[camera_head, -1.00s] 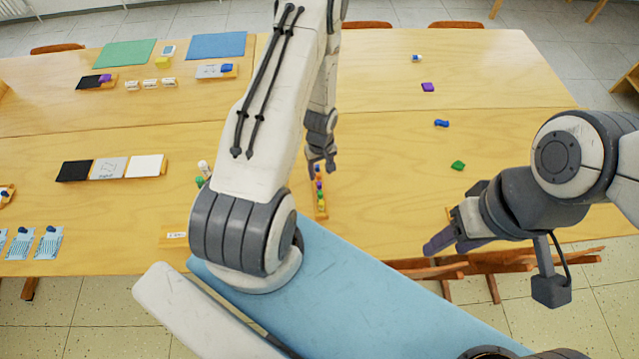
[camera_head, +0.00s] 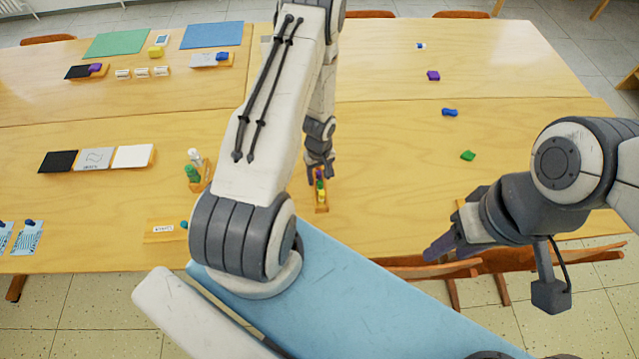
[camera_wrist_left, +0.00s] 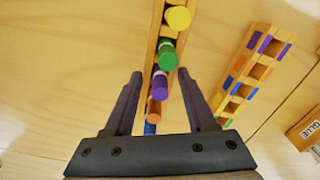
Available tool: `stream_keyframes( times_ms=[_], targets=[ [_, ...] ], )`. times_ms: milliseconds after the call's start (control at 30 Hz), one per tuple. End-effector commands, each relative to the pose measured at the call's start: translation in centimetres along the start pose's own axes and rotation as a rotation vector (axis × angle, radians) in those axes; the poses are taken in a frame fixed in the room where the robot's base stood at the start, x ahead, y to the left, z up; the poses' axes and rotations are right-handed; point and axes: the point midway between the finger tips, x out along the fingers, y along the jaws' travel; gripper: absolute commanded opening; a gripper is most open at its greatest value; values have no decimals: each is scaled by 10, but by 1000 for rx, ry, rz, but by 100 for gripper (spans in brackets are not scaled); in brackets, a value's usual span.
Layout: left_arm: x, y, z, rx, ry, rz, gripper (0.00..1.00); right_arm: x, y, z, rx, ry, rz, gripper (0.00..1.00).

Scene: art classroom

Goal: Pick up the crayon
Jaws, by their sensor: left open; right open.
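A narrow wooden rack (camera_head: 322,208) holds a row of crayons near the table's front edge. In the left wrist view, the row has a yellow crayon (camera_wrist_left: 178,18), a green crayon (camera_wrist_left: 166,55), a purple crayon (camera_wrist_left: 160,85), an orange crayon (camera_wrist_left: 154,109) and a blue crayon (camera_wrist_left: 150,129). My left gripper (camera_head: 320,174) is over the rack. In the wrist view its open fingers (camera_wrist_left: 160,76) lie on either side of the row, around the purple crayon, apart from it. My right gripper (camera_head: 436,250) is open and empty at the right, in front of the table edge.
Another wooden rack with coloured squares (camera_wrist_left: 254,68) and a box marked GLUE (camera_wrist_left: 306,128) are to the right in the wrist view.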

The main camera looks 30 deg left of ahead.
Motion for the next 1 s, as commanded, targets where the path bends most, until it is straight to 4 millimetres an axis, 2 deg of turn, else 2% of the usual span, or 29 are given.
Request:
stream_keyframes(
  times_ms=[200, 333, 367, 733, 867, 1000],
  targets=[
    [0, 0, 0, 1, 0, 0, 56, 0, 0, 0, 0, 0, 0, 50],
    [0, 0, 0, 1, 0, 0, 6, 0, 0, 0, 0, 0, 0, 50],
    [0, 0, 0, 1, 0, 0, 0, 0, 0, 0, 0, 0, 0, 50],
    [-4, 0, 0, 1, 0, 0, 0, -4, 0, 0, 0, 0, 0, 50],
    [-18, 0, 0, 0, 0, 0, 0, -18, -1, -1, -1, 0, 0, 50],
    [-43, 0, 0, 0, 0, 0, 0, -41, -3, -2, -3, 0, 0, 50]
  ],
)
